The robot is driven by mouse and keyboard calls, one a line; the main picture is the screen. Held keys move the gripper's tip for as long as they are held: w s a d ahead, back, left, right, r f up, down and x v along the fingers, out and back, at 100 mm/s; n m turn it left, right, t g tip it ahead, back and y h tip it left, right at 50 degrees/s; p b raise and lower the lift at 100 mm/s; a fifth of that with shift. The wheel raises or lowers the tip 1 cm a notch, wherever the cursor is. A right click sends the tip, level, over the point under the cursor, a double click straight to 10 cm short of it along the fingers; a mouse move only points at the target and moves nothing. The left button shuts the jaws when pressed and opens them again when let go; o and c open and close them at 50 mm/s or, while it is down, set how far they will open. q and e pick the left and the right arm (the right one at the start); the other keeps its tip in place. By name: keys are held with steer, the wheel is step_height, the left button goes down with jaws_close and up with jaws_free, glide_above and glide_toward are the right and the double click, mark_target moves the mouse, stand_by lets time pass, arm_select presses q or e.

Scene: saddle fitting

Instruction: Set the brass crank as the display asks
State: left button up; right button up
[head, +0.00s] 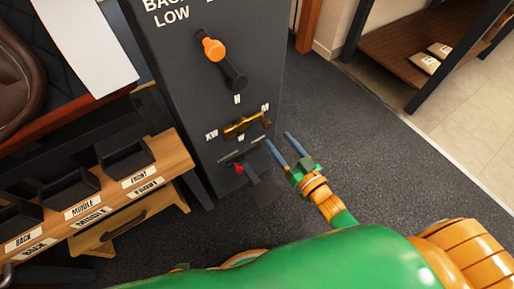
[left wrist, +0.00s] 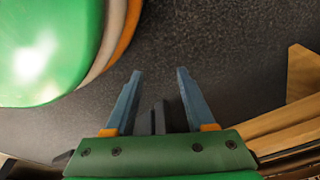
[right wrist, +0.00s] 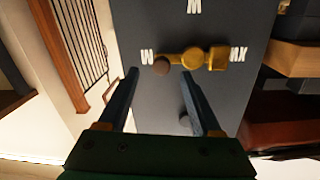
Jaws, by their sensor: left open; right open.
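The brass crank (head: 242,125) is mounted low on the front of a dark grey cabinet (head: 190,60). Its arm lies roughly level, with a dark brown knob at the right end in the head view. Labels stand around it, XW at its left and W below. In the right wrist view the brass crank (right wrist: 193,58) shows with its brown knob at the left. My right gripper (head: 279,144) is open and empty, just right of and below the knob, apart from it. My left gripper (left wrist: 158,72) is open and empty over the dark floor. No display is readable here.
An orange-knobbed lever (head: 224,62) sits above the crank, and a small red-tipped lever (head: 244,170) below it. A wooden bench (head: 130,205) with black trays labelled FRONT, MIDDLE and BACK stands at left. The floor (head: 340,140) right of the cabinet is clear.

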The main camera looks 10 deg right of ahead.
mark_target(268, 127)
steer(key=shift+w+a+r+y, duration=0.15)
steer(key=shift+w+a, duration=0.05)
steer(key=shift+w, duration=0.25)
steer(key=shift+w+a+r+y, duration=0.1)
steer(key=shift+w+a+y, duration=0.1)
steer(key=shift+w, duration=0.2)
steer(key=b+x, duration=0.1)
steer(key=x, duration=0.3)
steer(key=shift+w+b, duration=0.3)
steer(key=shift+w+a, duration=0.1)
steer(key=shift+w, duration=0.3)
arm_select(q)
steer(key=shift+w+d+r, duration=0.1)
steer(key=shift+w+d, duration=0.2)
steer(key=shift+w, duration=0.3)
steer(key=shift+w+d+r, duration=0.1)
steer(key=shift+w+d, duration=0.2)
steer(key=shift+w, duration=0.25)
arm_select(e)
jaws_close()
